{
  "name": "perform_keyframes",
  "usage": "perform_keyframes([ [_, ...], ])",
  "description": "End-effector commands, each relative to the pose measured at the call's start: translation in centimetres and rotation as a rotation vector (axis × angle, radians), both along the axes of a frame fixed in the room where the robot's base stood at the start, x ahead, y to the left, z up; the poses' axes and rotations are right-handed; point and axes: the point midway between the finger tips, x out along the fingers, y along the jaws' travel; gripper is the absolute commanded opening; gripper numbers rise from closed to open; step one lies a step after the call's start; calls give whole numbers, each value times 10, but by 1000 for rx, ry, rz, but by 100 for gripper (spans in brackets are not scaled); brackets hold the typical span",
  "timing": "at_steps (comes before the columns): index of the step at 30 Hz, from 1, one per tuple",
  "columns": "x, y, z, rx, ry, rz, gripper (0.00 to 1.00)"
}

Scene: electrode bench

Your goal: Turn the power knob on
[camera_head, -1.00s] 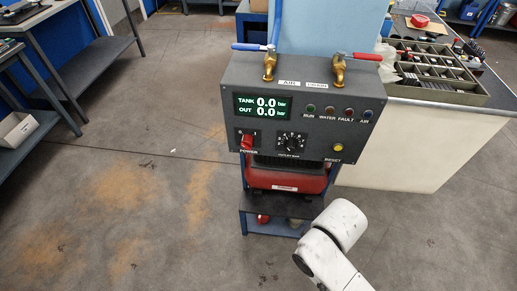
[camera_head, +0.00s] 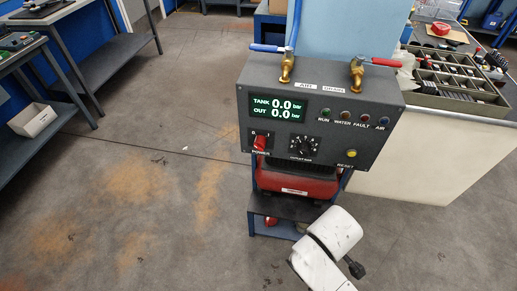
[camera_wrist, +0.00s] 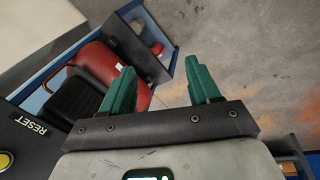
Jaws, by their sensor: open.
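The red power knob (camera_head: 260,142) is at the lower left of the dark control panel (camera_head: 385,125), above its POWER label in the head view. The panel display (camera_head: 276,107) reads 0.0 bar for both TANK and OUT. My gripper (camera_wrist: 160,88) shows in the wrist view with its two green fingers apart and nothing between them. The wrist view shows the panel's RESET corner at left, with the yellow reset button (camera_wrist: 5,160); the power knob is not visible there. In the head view my arm is below and right of the panel, apart from it.
A dark selector dial (camera_head: 304,148) sits right of the knob. Blue (camera_head: 270,48) and red (camera_head: 386,62) valve levers stand on top. A red tank (camera_head: 300,184) is on the blue stand below. A bench with a parts tray (camera_head: 460,100) is at right.

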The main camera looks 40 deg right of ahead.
Motion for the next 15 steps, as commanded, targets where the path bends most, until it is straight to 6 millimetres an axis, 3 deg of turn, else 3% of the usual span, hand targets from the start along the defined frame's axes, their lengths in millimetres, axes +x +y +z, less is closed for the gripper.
perform_keyframes([
  [3, 31, -21, -3, -241, 38, 226, 61],
  [8, 79, -36, 15, -609, 153, 567, 61],
  [11, 111, -31, 34, -847, 267, 783, 61],
  [15, 156, -8, 63, -1176, 470, 1057, 61],
])
